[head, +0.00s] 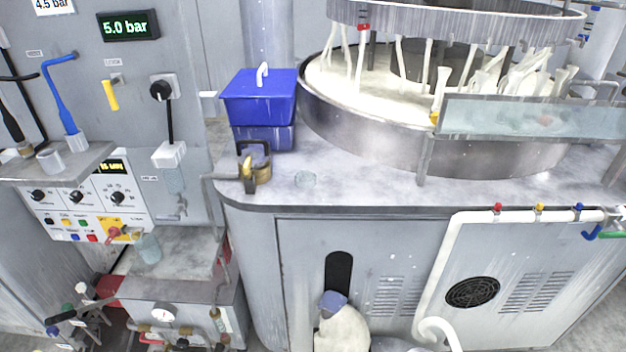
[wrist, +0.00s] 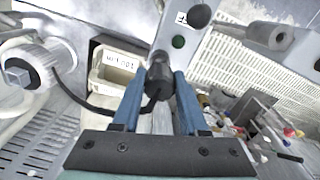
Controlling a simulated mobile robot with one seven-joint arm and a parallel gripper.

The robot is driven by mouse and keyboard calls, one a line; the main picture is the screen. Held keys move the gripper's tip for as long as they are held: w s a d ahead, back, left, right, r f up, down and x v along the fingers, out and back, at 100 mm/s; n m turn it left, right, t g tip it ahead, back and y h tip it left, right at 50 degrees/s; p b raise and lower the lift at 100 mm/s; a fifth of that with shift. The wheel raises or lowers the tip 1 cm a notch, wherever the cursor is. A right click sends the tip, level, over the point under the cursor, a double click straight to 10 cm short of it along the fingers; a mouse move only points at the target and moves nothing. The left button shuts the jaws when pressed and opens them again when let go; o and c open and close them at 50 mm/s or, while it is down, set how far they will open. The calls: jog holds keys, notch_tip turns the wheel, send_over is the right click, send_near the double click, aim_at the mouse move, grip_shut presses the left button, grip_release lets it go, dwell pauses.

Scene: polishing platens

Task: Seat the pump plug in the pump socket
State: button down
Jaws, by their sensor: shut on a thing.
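In the wrist view, my gripper (wrist: 159,78) is shut on a black plug (wrist: 158,84), held between its two blue fingers. A black cable runs from the plug and loops to the left. Beyond the plug is a pale grey plate (wrist: 165,42) with a green round light and a dark round part (wrist: 199,15). The plug's far end overlaps the plate's near end; I cannot tell whether they touch. I cannot make out the pump socket for certain. My gripper is not clearly visible in the head view.
In the wrist view, a labelled beige bin (wrist: 118,65) is left of the plug, near a white round fitting (wrist: 35,72). A grey cylinder (wrist: 268,36) is at upper right. The head view shows a blue box (head: 258,98) and a cabinet with a black slot (head: 338,272).

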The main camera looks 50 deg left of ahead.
jog(key=shift+f+b, duration=1.35)
jog(key=shift+f, duration=0.4)
jog(key=shift+c, duration=1.8)
grip_release()
jog(key=shift+r, duration=0.15)
notch_tip(320, 180, up, 13)
jog(key=p, duration=0.3)
